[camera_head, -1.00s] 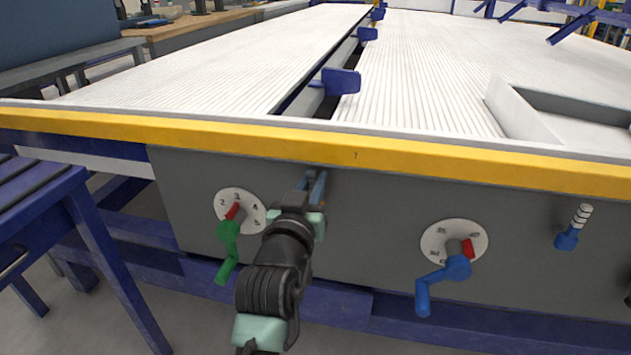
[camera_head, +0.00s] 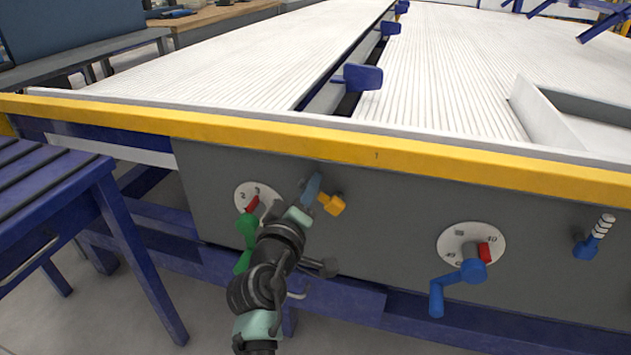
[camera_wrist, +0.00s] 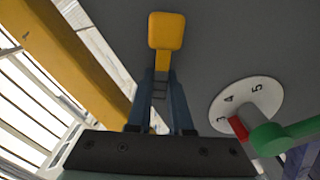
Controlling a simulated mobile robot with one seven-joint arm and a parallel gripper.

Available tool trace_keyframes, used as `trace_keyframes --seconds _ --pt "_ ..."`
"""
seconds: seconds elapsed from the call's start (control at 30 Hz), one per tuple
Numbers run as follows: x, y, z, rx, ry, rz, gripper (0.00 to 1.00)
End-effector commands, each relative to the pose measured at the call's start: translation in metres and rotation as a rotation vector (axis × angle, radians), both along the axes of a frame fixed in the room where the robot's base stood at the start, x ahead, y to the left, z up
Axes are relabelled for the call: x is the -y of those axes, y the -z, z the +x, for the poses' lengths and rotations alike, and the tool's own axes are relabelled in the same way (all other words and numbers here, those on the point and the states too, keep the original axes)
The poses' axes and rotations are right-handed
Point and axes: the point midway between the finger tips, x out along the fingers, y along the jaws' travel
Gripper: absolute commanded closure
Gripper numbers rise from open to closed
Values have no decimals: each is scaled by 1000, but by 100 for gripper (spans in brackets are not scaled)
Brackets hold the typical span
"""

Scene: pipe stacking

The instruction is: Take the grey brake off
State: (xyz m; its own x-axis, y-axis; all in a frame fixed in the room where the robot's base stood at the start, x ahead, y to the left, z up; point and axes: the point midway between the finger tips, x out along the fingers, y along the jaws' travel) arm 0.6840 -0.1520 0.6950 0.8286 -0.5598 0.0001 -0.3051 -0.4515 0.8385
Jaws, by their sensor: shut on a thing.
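My gripper (camera_head: 312,190) is at the grey front panel (camera_head: 390,215), just right of the green crank. In the wrist view its two blue fingers (camera_wrist: 160,105) are shut around the stem of a yellow-orange lever (camera_wrist: 166,32), whose square knob sticks out past the fingertips. The lever also shows in the head view (camera_head: 331,203), pointing down and right from the fingers. No lever of a clearly grey colour shows. The lever's root on the panel is hidden by my gripper.
A green crank (camera_head: 244,230) with a numbered dial (camera_wrist: 262,97) is close left of my gripper. A yellow rail (camera_head: 420,162) runs above the panel.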

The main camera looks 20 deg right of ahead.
Motion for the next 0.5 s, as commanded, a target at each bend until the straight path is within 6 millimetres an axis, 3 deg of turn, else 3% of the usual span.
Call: trace_keyframes --seconds 0.5 --pt "-6 19 4 -199 0 -288 100"
